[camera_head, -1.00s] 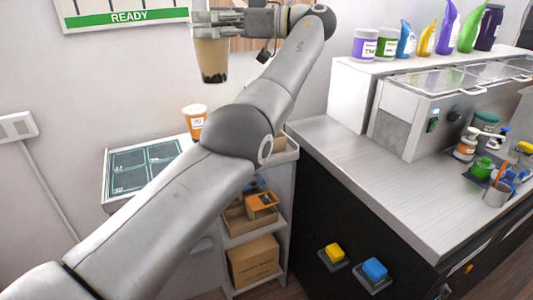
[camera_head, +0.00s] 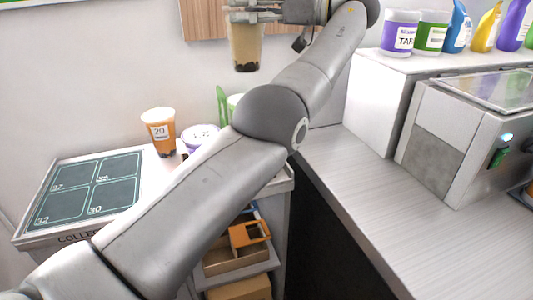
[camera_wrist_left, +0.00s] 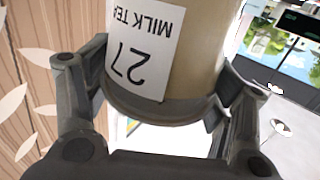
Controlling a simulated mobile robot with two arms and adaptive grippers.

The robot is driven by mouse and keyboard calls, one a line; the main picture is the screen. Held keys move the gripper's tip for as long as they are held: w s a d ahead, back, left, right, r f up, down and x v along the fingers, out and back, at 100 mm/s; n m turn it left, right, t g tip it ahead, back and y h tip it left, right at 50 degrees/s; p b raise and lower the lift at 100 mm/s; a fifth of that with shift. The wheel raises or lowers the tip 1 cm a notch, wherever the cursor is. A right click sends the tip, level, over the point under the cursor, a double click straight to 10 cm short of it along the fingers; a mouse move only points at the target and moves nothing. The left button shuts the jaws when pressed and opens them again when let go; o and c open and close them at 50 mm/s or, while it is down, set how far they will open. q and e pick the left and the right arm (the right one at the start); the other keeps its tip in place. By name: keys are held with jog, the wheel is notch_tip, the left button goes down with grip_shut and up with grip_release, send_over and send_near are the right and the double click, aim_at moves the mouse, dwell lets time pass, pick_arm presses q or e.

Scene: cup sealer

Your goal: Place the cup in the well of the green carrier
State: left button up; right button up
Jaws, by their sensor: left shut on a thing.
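The cup (camera_head: 246,47) is clear with light brown tea and dark pearls at the bottom. My left gripper (camera_head: 250,13) is shut around its upper part and holds it upright in the air near the wall, at the top of the head view. In the left wrist view the cup (camera_wrist_left: 198,60) fills the space between the fingers of the gripper (camera_wrist_left: 160,92), and its white label reads "27 MILK TEA". A green upright part (camera_head: 222,106), perhaps of the green carrier, shows behind my arm; its well is hidden. My right gripper is not in view.
The collection counter (camera_head: 150,185) has a dark mat (camera_head: 88,190) with numbered squares. A white counter (camera_head: 400,200) with a machine (camera_head: 455,135) is at right. Bottles and tubs line a shelf above.

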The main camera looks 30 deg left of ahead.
aim_at(258, 67)
pick_arm(q)
jog(key=shift+f+b, duration=0.3)
jog(key=shift+b, duration=0.1)
jog(key=f, duration=0.1)
jog(key=s+f+b, duration=0.1)
jog(key=f+b, duration=0.1)
jog(key=shift+s+f, duration=0.1)
jog(key=shift+s, duration=0.15)
notch_tip(258, 67, down, 4)
jog(key=shift+s+b, duration=0.1)
jog(key=shift+b, duration=0.7)
jog(key=f, duration=0.4)
jog(key=shift+w+f, duration=0.15)
jog(key=shift+w, duration=0.2)
notch_tip(258, 67, down, 15)
jog(key=p, duration=0.1)
jog(key=shift+s, duration=0.15)
jog(key=o, duration=2.1)
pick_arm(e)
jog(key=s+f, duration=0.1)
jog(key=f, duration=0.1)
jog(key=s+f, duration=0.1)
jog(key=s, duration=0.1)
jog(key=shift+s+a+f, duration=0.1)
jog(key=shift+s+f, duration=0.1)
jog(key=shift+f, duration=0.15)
